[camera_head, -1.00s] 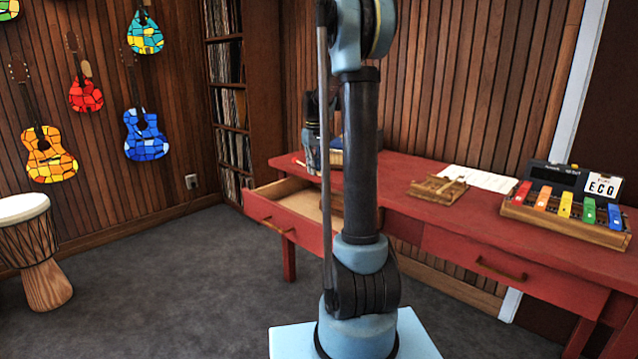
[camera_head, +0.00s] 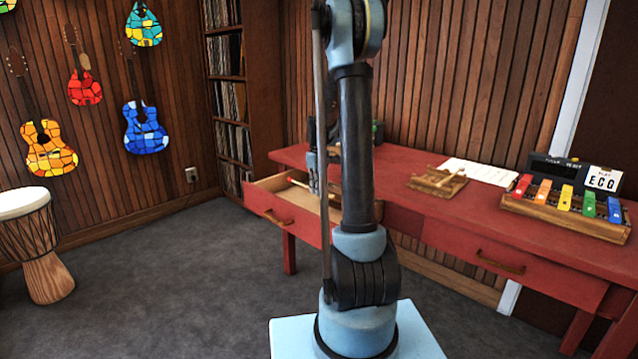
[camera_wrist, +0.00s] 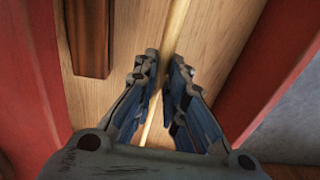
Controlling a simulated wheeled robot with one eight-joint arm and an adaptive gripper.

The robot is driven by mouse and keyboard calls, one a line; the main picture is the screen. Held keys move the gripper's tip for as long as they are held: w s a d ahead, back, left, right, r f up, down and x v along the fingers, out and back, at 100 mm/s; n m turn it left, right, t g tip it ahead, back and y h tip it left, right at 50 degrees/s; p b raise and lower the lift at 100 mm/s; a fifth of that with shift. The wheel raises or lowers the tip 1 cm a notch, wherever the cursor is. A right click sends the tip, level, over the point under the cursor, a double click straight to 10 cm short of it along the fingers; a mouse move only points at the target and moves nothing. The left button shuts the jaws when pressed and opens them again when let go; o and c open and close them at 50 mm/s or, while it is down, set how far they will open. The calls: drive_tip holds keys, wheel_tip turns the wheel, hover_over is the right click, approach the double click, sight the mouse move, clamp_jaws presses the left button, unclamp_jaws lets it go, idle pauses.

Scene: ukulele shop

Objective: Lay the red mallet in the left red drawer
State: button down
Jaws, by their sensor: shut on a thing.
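The left red drawer (camera_head: 268,210) is pulled open at the left end of the red table, and its pale wooden inside shows. My gripper (camera_head: 316,187) is over the open drawer, partly beside my arm. It is shut on the red mallet (camera_head: 298,183), whose red head points left and whose pale handle runs into the fingers. In the wrist view the fingers (camera_wrist: 161,75) close around the handle (camera_wrist: 174,30), above the drawer's wooden floor. The mallet's head is out of the wrist view. I cannot tell whether the mallet touches the drawer floor.
A dark brown wooden piece (camera_wrist: 90,38) lies in the drawer, left of the handle in the wrist view. On the table are a wooden rack (camera_head: 438,181), a paper sheet (camera_head: 482,172) and a colourful xylophone (camera_head: 565,210). The right drawer (camera_head: 500,262) is shut.

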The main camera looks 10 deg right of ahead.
sight(318, 213)
drive_tip(key=shift+f, duration=4.15)
drive_tip(key=c, duration=1.6)
unclamp_jaws()
drive_tip(key=shift+o, duration=0.2)
